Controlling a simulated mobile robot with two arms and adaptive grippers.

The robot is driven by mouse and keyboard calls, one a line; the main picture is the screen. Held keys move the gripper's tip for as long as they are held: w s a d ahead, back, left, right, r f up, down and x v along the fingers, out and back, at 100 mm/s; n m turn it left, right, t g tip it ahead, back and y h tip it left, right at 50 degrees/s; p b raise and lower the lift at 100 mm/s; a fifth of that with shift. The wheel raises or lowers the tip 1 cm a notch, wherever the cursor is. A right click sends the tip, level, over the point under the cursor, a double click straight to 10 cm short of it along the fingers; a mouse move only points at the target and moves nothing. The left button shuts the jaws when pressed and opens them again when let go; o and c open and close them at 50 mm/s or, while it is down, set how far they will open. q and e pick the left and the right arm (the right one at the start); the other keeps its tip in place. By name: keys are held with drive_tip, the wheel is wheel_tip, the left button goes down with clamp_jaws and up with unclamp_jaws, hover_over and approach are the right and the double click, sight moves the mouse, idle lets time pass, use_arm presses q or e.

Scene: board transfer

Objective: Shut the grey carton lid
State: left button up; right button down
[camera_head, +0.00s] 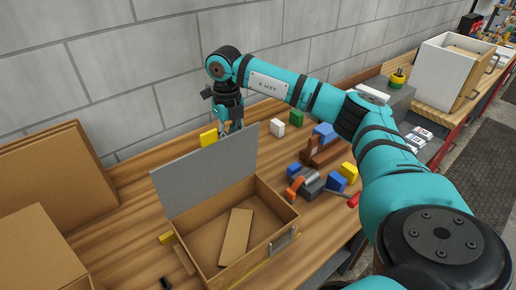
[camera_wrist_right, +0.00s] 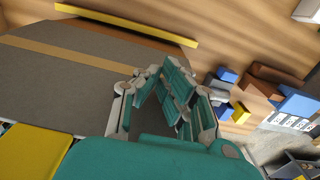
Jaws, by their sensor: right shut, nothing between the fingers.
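The carton (camera_head: 205,243) is a brown open box on the wooden table, with a flat brown piece (camera_head: 236,236) lying inside it. Its grey lid (camera_head: 208,172) stands up open along the carton's back side. My right gripper (camera_head: 231,127) is shut and empty, pointing down at the lid's top edge on its far side; the lid may hide its tips. In the right wrist view the gripper (camera_wrist_right: 165,78) shows its fingers together against the grey lid surface (camera_wrist_right: 65,75). I cannot tell if they touch it. My left gripper is out of view.
A hammer (camera_head: 304,185) and several coloured blocks lie right of the carton. Brown boxes (camera_head: 50,165) stand at the left, before a grey block wall (camera_head: 120,60).

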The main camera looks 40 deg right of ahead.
drive_tip(key=s, duration=0.2)
drive_tip(key=s+f+b, duration=0.1)
drive_tip(key=s, duration=0.1)
drive_tip(key=shift+s+a+f, duration=0.1)
drive_tip(key=shift+s+a, duration=0.05)
drive_tip(key=shift+s, duration=0.05)
idle(0.4)
idle(0.5)
wheel_tip(320, 180, up, 5)
drive_tip(key=p, duration=0.3)
idle(0.8)
